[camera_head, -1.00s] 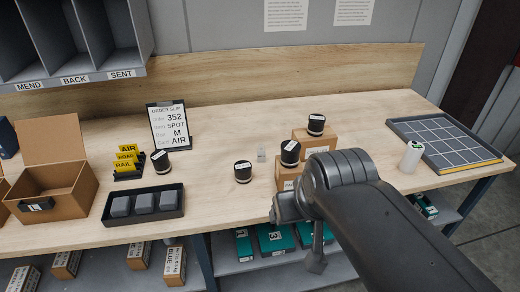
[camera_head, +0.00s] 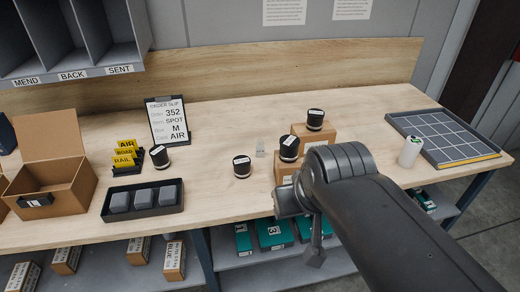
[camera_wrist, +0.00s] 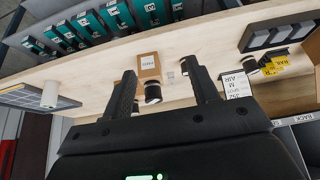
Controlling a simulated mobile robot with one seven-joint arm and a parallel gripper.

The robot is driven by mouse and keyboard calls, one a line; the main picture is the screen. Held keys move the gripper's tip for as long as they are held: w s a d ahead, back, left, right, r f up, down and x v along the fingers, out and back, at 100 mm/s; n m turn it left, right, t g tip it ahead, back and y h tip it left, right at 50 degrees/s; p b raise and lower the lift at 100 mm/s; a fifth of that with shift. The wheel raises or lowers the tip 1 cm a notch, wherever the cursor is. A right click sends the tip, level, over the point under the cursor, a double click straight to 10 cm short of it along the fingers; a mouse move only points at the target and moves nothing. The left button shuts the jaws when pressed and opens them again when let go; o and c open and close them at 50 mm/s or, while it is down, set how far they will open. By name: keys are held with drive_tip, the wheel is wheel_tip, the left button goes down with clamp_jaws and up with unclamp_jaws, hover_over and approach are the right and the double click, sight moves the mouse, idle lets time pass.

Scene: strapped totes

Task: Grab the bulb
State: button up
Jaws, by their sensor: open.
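I cannot tell for sure which thing is the bulb. Several short black cylinders with white labels stand on the bench: one by the order slip (camera_head: 159,157), one at the middle (camera_head: 242,166), one on a near cardboard box (camera_head: 289,148) and one on a box behind (camera_head: 314,119). A small clear object (camera_head: 260,147) stands between them, too small to make out; it also shows in the wrist view (camera_wrist: 170,74). My gripper (camera_wrist: 162,72) is open and empty. In the wrist view, a black cylinder (camera_wrist: 153,92) and a cardboard box (camera_wrist: 149,66) appear between its fingers, apart from them.
The order slip (camera_head: 168,122) reads SPOT. A black tray (camera_head: 112,212) with grey blocks and an open carton (camera_head: 50,190) are at left. A white cylinder (camera_head: 410,151) and a gridded tray (camera_head: 443,160) are at right. Teal boxes (camera_head: 273,233) sit on the shelf below.

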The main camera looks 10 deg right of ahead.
wheel_tip(320, 180, up, 6)
drive_tip(key=w+d+r, duration=0.1)
drive_tip(key=w+r, duration=0.1)
drive_tip(key=w, duration=0.9)
drive_tip(key=w+r, duration=0.2)
drive_tip(key=w, duration=0.8)
drive_tip(key=m+g, duration=0.1)
hover_over(260, 148)
drive_tip(key=s, duration=0.2)
wheel_tip(260, 148, down, 6)
drive_tip(key=r, duration=0.1)
drive_tip(key=shift+h, duration=0.3)
drive_tip(key=f, duration=0.6)
drive_tip(key=w+f, duration=0.1)
drive_tip(key=f, duration=1.2)
drive_tip(key=shift+w+d+f, duration=0.1)
drive_tip(key=shift+w+f, duration=0.1)
drive_tip(key=shift+f, duration=0.1)
drive_tip(key=shift+s+x, duration=0.15)
drive_tip(key=shift+x, duration=1.45)
drive_tip(key=shift+s+x, duration=0.2)
drive_tip(key=shift+x, duration=1.35)
drive_tip(key=shift+f, duration=0.1)
drive_tip(key=c, duration=1.1)
